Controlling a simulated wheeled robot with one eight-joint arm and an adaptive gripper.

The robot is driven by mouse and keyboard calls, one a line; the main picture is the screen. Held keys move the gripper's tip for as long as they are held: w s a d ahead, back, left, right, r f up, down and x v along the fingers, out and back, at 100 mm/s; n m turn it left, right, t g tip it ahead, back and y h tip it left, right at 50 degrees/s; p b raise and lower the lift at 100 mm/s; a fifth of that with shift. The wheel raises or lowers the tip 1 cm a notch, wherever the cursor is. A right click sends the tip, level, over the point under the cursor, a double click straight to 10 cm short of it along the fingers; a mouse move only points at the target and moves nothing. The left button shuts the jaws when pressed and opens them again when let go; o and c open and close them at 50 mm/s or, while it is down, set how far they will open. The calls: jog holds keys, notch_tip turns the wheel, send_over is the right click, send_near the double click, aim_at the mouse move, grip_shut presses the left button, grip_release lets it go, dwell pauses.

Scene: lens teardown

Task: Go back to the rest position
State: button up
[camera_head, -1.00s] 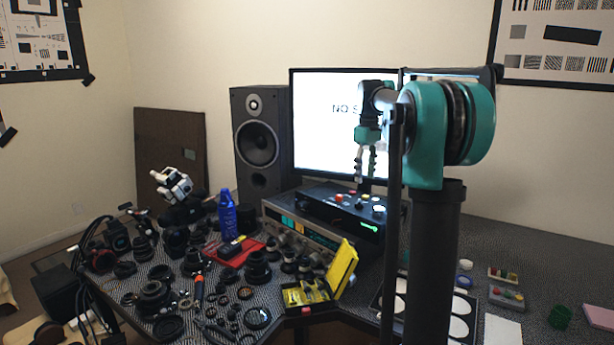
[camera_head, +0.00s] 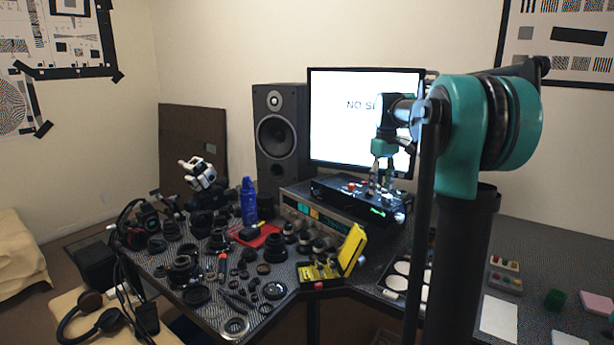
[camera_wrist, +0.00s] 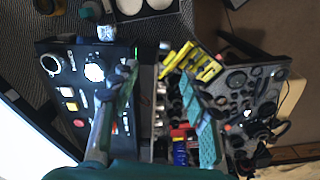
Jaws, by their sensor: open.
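My gripper (camera_head: 382,172) hangs pointing down in the head view, in front of the monitor and above the black control box (camera_head: 350,195). It also shows in the wrist view (camera_wrist: 158,82), where its two fingers stand apart with nothing between them. Below it in the wrist view are the black box with round knobs (camera_wrist: 60,92) on the left and the yellow case (camera_wrist: 192,62) on the right. I cannot tell exactly how far the fingertips are above the box. My arm's teal joint and dark column fill the right of the head view.
A monitor (camera_head: 335,125) and speaker (camera_head: 281,135) stand at the back. Lenses and parts cover the left table, with a blue bottle (camera_head: 249,202), red cloth (camera_head: 262,236) and open yellow case (camera_head: 352,247). A white-circled tray (camera_head: 393,280) lies right of it. Headphones (camera_head: 92,318) lie front left.

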jog(key=s+a+f+m+t, duration=0.1)
jog(key=s+a+f+m, duration=0.1)
jog(key=s+f, duration=1.1)
jog(key=s+a+f+m+t, duration=0.2)
jog(key=s+f+m, duration=0.2)
jog(key=s+f, duration=0.9)
jog(key=s, duration=0.4)
jog(key=shift+a+f+m+t, duration=0.2)
jog(key=shift+f+m+t, duration=0.1)
jog(key=shift+m, duration=0.1)
